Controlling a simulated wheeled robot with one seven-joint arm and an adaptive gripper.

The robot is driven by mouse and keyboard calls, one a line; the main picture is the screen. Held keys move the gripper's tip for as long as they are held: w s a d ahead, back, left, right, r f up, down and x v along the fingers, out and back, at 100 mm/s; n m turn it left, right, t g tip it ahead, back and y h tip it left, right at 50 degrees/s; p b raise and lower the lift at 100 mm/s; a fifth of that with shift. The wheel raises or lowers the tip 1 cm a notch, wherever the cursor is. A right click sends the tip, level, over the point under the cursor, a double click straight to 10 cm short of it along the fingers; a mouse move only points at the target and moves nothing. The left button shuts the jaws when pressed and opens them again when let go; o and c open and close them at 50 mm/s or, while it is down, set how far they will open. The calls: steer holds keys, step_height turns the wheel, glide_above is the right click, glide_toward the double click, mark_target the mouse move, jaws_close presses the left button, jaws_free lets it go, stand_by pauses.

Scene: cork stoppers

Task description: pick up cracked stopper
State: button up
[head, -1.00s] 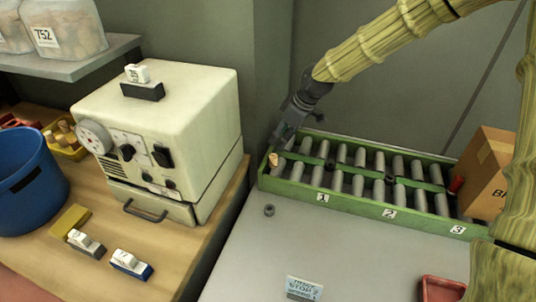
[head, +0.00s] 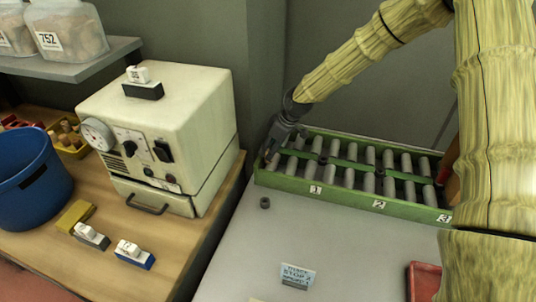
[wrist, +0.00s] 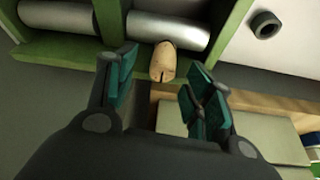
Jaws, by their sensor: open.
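A tan cork stopper with a dark mark on its end (wrist: 163,62) sits at the edge of the roller conveyor in the wrist view, beside the metal rollers. My gripper (wrist: 160,84) is open, its teal-padded fingers apart on either side of the stopper's near end. The stopper looks just beyond or between the fingertips; I cannot tell if they touch it. In the head view, my gripper (head: 268,154) is low over the left end of the green conveyor (head: 345,197) and mostly hides the stopper.
A cream machine (head: 165,135) stands on the wooden bench at left, beside a blue bucket (head: 30,175). A small dark ring (head: 265,203) and a sign (head: 297,276) are on the grey table. A red tray (head: 424,283) is at the front right. The grey table's middle is clear.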

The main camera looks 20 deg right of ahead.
steer(key=shift+w+a+f, duration=0.1)
steer(key=shift+f, duration=0.3)
steer(key=shift+a, duration=0.1)
steer(key=shift+f, duration=0.2)
steer(key=shift+c, duration=0.3)
steer(key=shift+r, duration=0.1)
steer(key=c, duration=0.7)
steer(key=shift+r, duration=0.15)
